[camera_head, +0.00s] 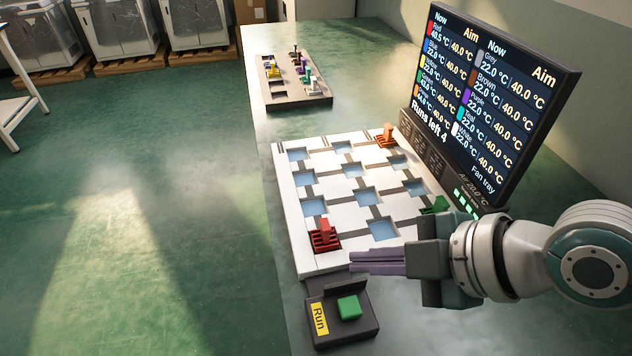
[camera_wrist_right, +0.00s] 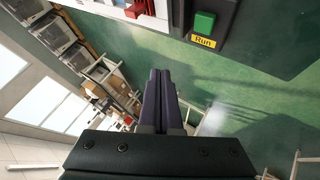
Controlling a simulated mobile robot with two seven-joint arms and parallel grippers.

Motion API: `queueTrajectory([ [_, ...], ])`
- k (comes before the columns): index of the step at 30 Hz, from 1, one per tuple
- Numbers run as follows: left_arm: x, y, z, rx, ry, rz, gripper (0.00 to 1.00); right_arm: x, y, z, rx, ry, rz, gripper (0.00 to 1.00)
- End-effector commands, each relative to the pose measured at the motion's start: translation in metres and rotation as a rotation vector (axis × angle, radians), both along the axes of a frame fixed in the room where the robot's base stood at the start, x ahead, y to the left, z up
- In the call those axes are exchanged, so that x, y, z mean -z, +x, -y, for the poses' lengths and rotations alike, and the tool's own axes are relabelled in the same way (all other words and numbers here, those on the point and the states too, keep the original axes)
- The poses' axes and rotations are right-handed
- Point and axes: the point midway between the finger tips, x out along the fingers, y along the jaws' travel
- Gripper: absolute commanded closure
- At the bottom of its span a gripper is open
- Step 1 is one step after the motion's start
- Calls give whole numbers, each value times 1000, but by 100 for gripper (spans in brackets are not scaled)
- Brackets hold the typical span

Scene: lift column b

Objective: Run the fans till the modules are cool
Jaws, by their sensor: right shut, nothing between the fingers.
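A white fan tray (camera_head: 330,188) with blue-grey square recesses lies on the bench. A red module (camera_head: 325,235) sits at its near left corner, an orange module (camera_head: 387,137) at its far right, and a green module (camera_head: 436,205) at its right edge, partly hidden by my arm. A box with a green button (camera_head: 349,306) and yellow "Run" label stands at the tray's near end; the button also shows in the wrist view (camera_wrist_right: 204,22). My right gripper (camera_head: 352,262) is shut and empty, above the gap between tray and box. My left gripper is out of view.
A display (camera_head: 490,95) reads red 40.5 °C, aim 40.0 °C, "Runs left 4". Green and orange readings are hard to read; the others show 22.0. A dark rack (camera_head: 292,97) holds several coloured modules at the back. Open floor lies left.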

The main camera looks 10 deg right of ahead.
Motion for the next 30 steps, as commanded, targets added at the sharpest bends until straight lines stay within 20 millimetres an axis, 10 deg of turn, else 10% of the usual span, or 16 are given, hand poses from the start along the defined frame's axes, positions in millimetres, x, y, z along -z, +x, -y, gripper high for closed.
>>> queueTrajectory([
  [11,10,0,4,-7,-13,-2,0,11,-1,-1,2,1,-2,100],
  [30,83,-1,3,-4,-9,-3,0,88,0,-1,1,1,-2,100],
])
